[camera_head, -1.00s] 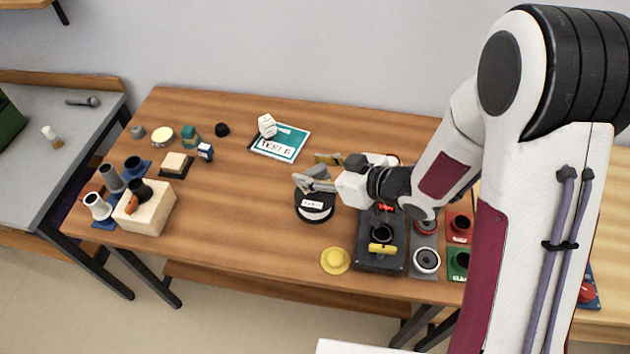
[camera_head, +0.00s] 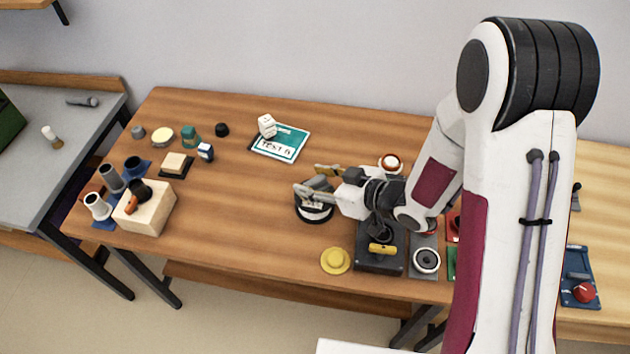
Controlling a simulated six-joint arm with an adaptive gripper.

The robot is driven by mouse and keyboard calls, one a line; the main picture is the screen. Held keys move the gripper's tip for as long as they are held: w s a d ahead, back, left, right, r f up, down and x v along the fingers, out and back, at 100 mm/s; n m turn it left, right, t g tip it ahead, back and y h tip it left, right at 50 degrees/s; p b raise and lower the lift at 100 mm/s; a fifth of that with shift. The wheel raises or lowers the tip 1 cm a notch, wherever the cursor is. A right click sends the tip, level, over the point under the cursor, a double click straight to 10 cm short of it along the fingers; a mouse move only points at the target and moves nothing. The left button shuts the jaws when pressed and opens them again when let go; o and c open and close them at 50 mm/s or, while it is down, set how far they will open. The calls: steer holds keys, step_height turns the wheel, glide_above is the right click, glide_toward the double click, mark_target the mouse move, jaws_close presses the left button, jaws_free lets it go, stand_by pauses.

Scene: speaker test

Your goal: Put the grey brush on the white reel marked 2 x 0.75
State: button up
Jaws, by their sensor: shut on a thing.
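The reel (camera_head: 316,217) stands on the wooden table near its middle; it shows a dark rim and a white marked face, with lettering too small to read. My gripper (camera_head: 311,181) is over the reel, shut on a small grey thing (camera_head: 318,183) that looks like the grey brush. The fingers and the grey thing cover the reel's upper part. I cannot tell whether the grey thing touches the reel.
A yellow hat-shaped piece (camera_head: 335,261) lies in front of the reel. A dark box with a yellow handle (camera_head: 380,257) stands to its right. A teal booklet (camera_head: 280,143) with a white die (camera_head: 267,126) lies behind. A wooden block (camera_head: 145,211) stands left; table between is clear.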

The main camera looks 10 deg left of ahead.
steer(key=shift+f, duration=0.4)
steer(key=shift+f, duration=0.15)
steer(key=o, duration=1.1)
steer(key=shift+s+d+r, duration=0.2)
steer(key=shift+d+r, duration=0.25)
steer(key=v, duration=1.1)
